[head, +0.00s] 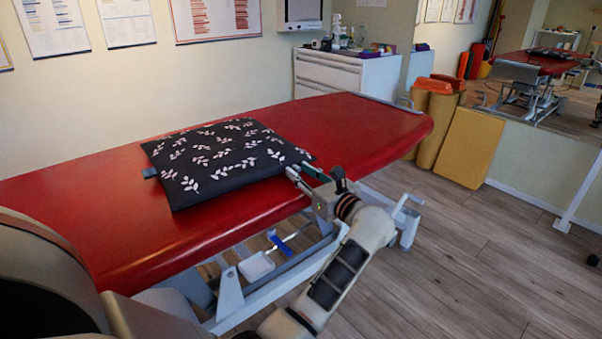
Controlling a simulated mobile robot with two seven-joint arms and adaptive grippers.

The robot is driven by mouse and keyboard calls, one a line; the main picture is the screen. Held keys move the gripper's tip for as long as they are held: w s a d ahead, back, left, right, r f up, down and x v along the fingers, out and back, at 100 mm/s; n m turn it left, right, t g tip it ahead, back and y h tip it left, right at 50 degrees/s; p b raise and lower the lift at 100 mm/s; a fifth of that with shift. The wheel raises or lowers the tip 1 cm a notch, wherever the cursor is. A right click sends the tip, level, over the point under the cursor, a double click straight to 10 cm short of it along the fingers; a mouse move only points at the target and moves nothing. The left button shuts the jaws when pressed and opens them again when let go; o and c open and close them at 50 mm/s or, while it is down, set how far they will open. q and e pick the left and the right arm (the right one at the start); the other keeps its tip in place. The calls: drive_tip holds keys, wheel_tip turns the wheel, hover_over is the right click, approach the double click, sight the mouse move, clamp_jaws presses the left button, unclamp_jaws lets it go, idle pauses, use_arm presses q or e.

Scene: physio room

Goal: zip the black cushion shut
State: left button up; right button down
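The black cushion (226,158), with white and pinkish leaf sprigs, lies flat on the red treatment table (370,125). A small grey tab (150,173) sticks out at its left edge. I cannot make out the zip or how far it is closed. My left gripper (298,169) is at the cushion's front right corner. Its two fingers point toward the cushion, with a gap between the tips. I see nothing held between them, and cannot tell whether they touch the cushion. My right gripper is not in view.
The table top is bare to the left and right of the cushion. A white cabinet (345,76) with small items on top stands behind. Yellow-brown rolls (434,128) and a block (470,147) stand at the right by a mirror (550,80).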

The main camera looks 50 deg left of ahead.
use_arm(q)
drive_tip(key=s+d, duration=0.2)
drive_tip(key=d, duration=1)
idle(0.4)
